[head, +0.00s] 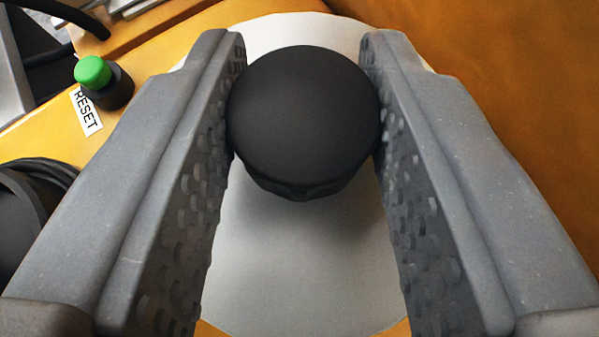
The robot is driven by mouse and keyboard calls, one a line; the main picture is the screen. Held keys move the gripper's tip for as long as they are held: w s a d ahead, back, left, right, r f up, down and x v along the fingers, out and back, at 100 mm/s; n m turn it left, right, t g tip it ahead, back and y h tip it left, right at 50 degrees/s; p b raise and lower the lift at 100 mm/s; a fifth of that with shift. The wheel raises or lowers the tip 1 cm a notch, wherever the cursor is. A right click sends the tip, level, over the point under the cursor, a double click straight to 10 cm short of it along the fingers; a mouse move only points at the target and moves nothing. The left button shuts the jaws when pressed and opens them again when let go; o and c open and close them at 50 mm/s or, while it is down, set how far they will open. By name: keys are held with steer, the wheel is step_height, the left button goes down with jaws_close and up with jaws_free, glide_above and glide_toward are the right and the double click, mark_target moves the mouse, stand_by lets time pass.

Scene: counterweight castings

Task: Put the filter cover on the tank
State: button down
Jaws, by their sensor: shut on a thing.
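My gripper (304,88) is shut on a black round knob (303,125), one grey studded jaw touching each side. The knob has a flat top and a faceted lower edge. Below it is a pale grey round disc (300,265), wider than the gap between the jaws. The disc's left and right sides are partly hidden by the jaws. I cannot tell whether the knob is fixed to the disc as the filter cover's handle or is apart from it. No tank opening shows.
An orange surface (510,90) lies around the disc and is bare at the right. At the left stand a green-topped button (93,71) with a RESET label (86,111) and a dark round part (30,205). A black cable (68,14) runs at the upper left.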

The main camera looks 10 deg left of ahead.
mark_target(296, 320)
steer(key=shift+w+a+f+b, duration=0.1)
steer(key=shift+f+b, duration=1.6)
steer(key=shift+f, duration=0.9)
steer(key=shift+r, duration=0.1)
steer(key=c, duration=1.1)
jaws_free()
steer(key=shift+b+v, duration=0.55)
steer(key=shift+v, duration=3.25)
